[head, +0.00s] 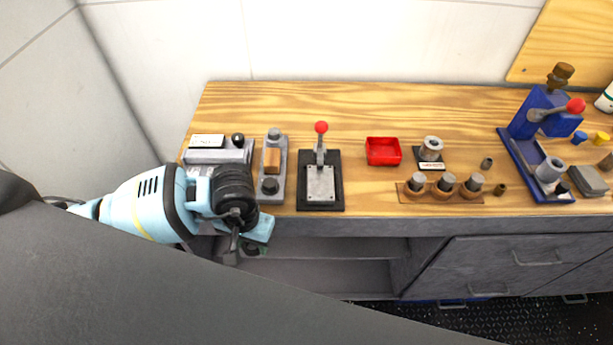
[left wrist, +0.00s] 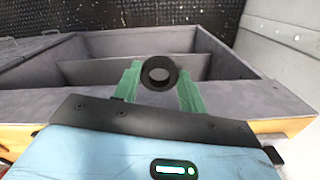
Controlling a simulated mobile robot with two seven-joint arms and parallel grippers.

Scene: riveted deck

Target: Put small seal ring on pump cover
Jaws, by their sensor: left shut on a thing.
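My left gripper (head: 246,252) is in front of the bench's front edge at the left, over the open lower shelf. In the left wrist view its green fingers (left wrist: 160,88) are shut on a small black ring (left wrist: 146,74), whose hole faces the camera. The ring looks like the small seal ring. In the head view the ring cannot be made out. I cannot tell for sure which part is the pump cover. A grey metal cylinder (head: 432,144) on a dark labelled stand is one possible part. My right gripper is not in view.
On the wooden bench (head: 340,98) stand a lever press (head: 320,182), a grey fixture with an orange block (head: 272,160), a red tray (head: 382,151), a wooden holder with capped cylinders (head: 430,197) and a blue press (head: 538,120). The back strip is clear.

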